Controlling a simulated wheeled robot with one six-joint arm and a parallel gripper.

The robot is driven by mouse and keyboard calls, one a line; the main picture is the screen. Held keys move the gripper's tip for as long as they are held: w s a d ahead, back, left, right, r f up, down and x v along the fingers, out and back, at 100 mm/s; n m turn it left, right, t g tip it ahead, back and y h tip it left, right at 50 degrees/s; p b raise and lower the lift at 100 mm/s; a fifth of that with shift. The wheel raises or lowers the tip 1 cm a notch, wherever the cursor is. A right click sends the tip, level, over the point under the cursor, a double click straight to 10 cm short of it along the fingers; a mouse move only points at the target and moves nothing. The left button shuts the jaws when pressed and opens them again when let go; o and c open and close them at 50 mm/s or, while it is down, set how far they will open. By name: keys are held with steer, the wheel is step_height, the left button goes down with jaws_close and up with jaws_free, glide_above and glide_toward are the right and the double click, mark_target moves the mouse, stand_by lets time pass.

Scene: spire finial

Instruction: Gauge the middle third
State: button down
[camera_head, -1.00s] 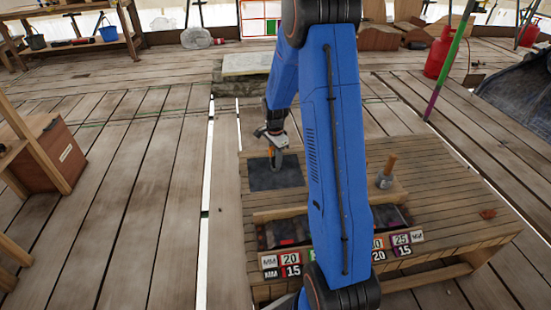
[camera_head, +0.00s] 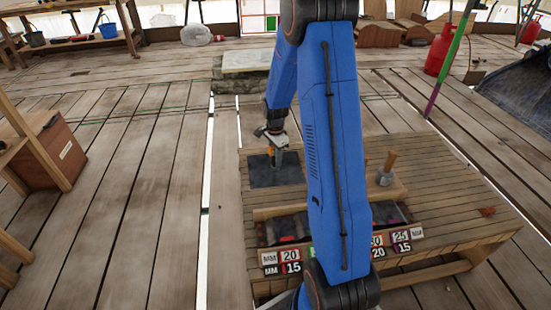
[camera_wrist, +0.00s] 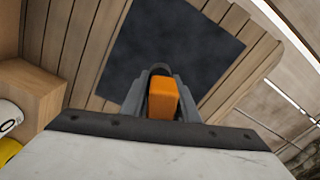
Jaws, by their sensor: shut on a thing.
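My gripper (camera_head: 278,156) is at the far left of the low slatted wooden bench (camera_head: 450,180), above a dark square pad (camera_head: 290,176). In the wrist view my gripper (camera_wrist: 161,100) is shut on an orange block-like piece (camera_wrist: 163,99). The dark pad (camera_wrist: 165,45) lies beyond it. I cannot tell whether the piece touches the pad. The piece's far end is hidden. My blue arm covers the middle of the bench and part of the tray.
A divided tray (camera_head: 285,228) with dark contents stands at the bench's front, with number labels such as 20 and 15 (camera_head: 290,268). A wooden-handled tool (camera_head: 388,170) stands upright right of my arm. A wooden box (camera_head: 50,150) is at left. A red gas cylinder (camera_head: 440,50) stands at back right.

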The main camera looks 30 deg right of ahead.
steer(key=shift+f, duration=0.95)
stand_by(1.1)
steer(key=shift+r, duration=0.15)
steer(key=shift+r, duration=2.4)
steer(key=shift+f, duration=0.25)
steer(key=shift+f, duration=2.1)
steer(key=c, duration=1.3)
jaws_free()
